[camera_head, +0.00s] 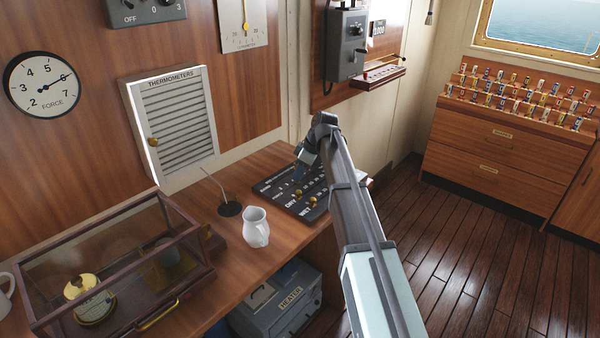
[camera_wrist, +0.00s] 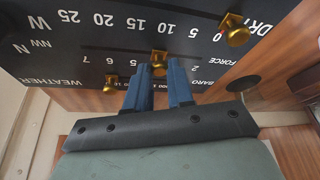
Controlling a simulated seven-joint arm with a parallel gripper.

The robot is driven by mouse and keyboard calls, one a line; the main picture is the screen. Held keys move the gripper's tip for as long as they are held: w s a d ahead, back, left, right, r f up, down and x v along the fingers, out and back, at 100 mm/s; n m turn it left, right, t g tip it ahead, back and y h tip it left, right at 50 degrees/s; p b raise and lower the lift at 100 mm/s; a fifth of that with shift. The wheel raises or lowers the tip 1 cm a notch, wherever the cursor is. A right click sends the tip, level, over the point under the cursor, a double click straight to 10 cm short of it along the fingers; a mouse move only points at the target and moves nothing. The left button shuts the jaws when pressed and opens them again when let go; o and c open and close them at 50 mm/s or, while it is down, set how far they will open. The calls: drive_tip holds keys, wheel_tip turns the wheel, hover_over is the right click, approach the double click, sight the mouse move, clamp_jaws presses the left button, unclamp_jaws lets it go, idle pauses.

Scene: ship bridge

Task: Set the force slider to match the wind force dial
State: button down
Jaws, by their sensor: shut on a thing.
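The wind force dial (camera_head: 42,84) hangs on the left wall in the head view. Its needle points right and slightly up, where the 6 would stand, between 5 and 7. The black slider board (camera_head: 276,189) lies on the desk; its text is upside down in the wrist view. The brass force slider knob (camera_wrist: 159,58) is in the FORCE row, between the 2 and the 6, roughly near 4; the numbers there are hidden. My gripper (camera_wrist: 160,72) is shut on this knob, with a blue finger on either side. In the head view my arm hides part of the board.
Another brass knob (camera_wrist: 235,31) is at 0 in the DRY row. A further brass knob (camera_wrist: 110,84) is close to my fingers. On the desk a white jug (camera_head: 256,227) and a glass case (camera_head: 120,265) stand left of the board.

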idle(0.3)
drive_tip(key=w+d, duration=0.4)
drive_tip(key=shift+w+d, duration=0.2)
drive_tip(key=c, duration=1)
unclamp_jaws()
drive_tip(key=shift+s, duration=0.1)
drive_tip(key=shift+a, duration=0.1)
drive_tip(key=v, duration=1.4)
drive_tip(key=shift+f, duration=0.15)
